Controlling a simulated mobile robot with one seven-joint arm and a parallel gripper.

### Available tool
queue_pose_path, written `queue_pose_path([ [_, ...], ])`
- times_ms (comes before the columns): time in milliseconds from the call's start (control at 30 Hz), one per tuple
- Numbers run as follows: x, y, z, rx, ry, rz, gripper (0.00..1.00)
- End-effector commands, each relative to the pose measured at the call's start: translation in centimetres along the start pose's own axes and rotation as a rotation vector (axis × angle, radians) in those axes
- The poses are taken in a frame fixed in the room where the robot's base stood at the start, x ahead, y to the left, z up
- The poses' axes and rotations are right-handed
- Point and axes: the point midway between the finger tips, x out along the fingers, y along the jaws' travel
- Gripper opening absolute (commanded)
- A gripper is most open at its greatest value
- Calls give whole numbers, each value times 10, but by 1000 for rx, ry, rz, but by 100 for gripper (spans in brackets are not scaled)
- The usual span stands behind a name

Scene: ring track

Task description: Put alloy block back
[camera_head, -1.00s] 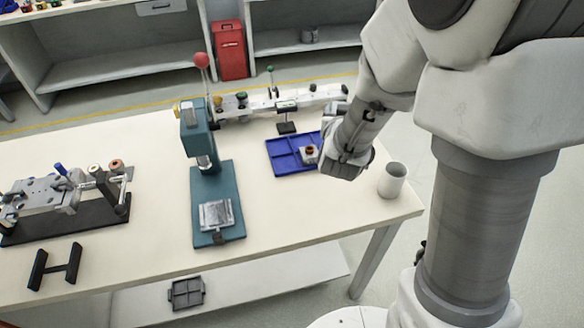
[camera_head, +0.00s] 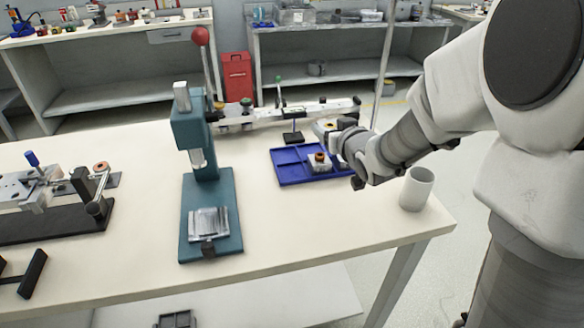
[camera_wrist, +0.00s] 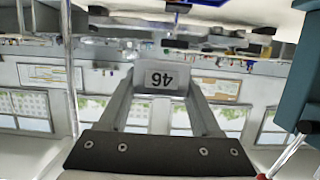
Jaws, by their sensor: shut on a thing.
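My gripper (camera_wrist: 161,88) is shut on a pale grey block marked "46" (camera_wrist: 160,75), which I take for the alloy block; the picture in the wrist view is upside down. In the head view my gripper (camera_head: 329,130) is above the back right part of the blue tray (camera_head: 288,174), and the held block cannot be made out clearly there. The divided tray lies on the bench. A small light block with a copper-coloured ring (camera_head: 319,162) sits in its right part.
A teal press (camera_head: 190,130) with a red-knobbed lever and a silver block (camera_head: 208,221) on its base stands left of the tray. A rail fixture (camera_head: 285,113) runs behind the tray.

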Motion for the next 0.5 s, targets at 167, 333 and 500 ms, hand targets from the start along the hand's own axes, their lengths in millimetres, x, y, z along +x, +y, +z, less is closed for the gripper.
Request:
queue_pose_path([
  [167, 25, -39, 22, -1, 0, -7, 0],
  [333, 44, -68, 34, -2, 2, -4, 0],
  [500, 51, -79, 39, -1, 3, 0, 0],
])
